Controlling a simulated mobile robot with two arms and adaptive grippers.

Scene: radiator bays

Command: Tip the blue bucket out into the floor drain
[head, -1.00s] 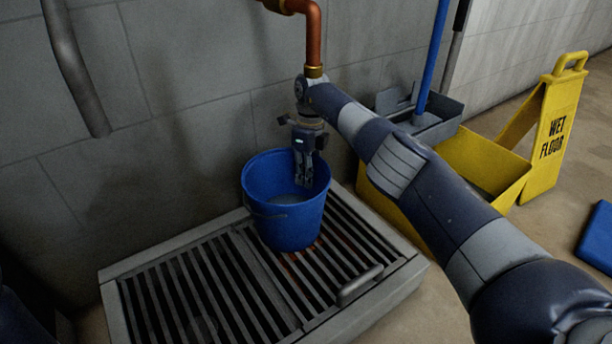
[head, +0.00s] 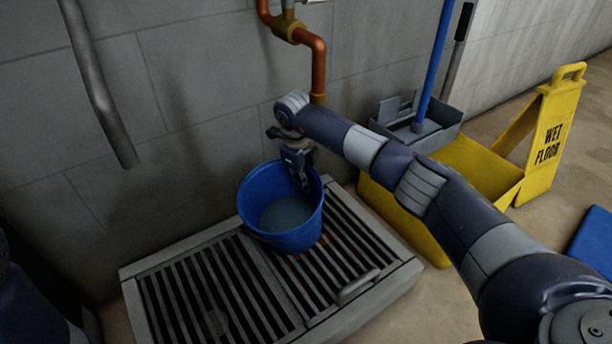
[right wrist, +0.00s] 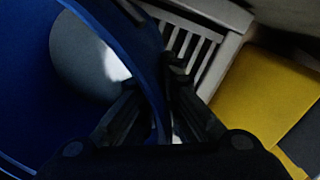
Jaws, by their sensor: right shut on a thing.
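The blue bucket (head: 286,234) is over the floor drain (head: 185,285), a slatted grate in a pale raised frame. The bucket leans a little toward the camera, and grey water shows inside it. Whether its base touches the grate is hard to tell. My right gripper (head: 302,184) is shut on the bucket's far right rim. In the right wrist view the fingers (right wrist: 155,100) straddle the blue bucket wall (right wrist: 140,40), with the water on one side and the grate on the other. My left gripper is out of view.
A copper pipe (head: 319,70) comes down the wall behind the bucket. A yellow mop bucket (head: 470,170) stands right of the drain, with a yellow wet floor sign (head: 550,135) beyond it. A metal handle (head: 359,287) sits on the grate's right part.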

